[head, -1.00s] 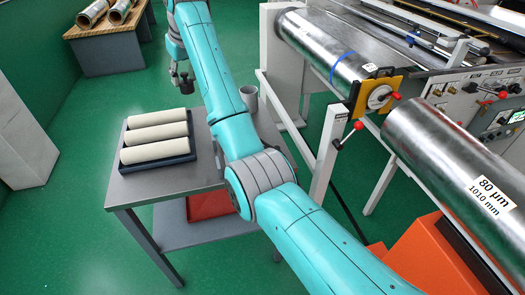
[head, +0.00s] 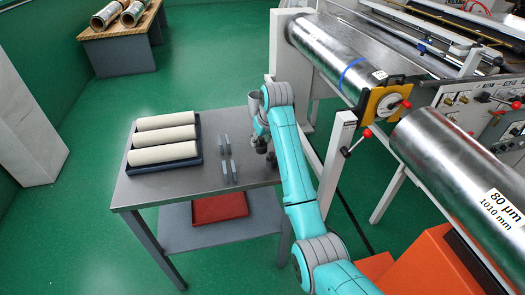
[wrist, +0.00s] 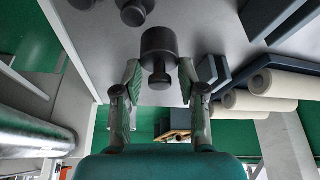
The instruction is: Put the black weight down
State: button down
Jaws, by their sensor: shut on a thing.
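The black weight (wrist: 158,42) is a dark cylinder with a narrower knob. In the wrist view it sits between the fingertips of my gripper (wrist: 159,68), which is shut on it. In the head view my gripper (head: 262,143) is low over the right side of the grey metal table (head: 150,190). Dark shapes show there beside my arm, but I cannot tell the held weight from others. The wrist view does not clearly show whether the weight touches the table top.
Other dark weights (wrist: 133,11) are close by on the table. Several blue-grey blocks (head: 224,146) stand left of my gripper. A dark tray (head: 198,160) with cream rolls (head: 165,134) is further left. Bare table lies in front of the blocks.

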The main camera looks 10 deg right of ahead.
aim_at(263, 146)
jog(key=shift+f, duration=2.2)
jog(key=shift+f, duration=0.15)
jog(key=c, duration=0.7)
grip_release()
jog(key=shift+o, duration=0.2)
jog(key=v, duration=1.2)
jog(key=shift+a, duration=0.1)
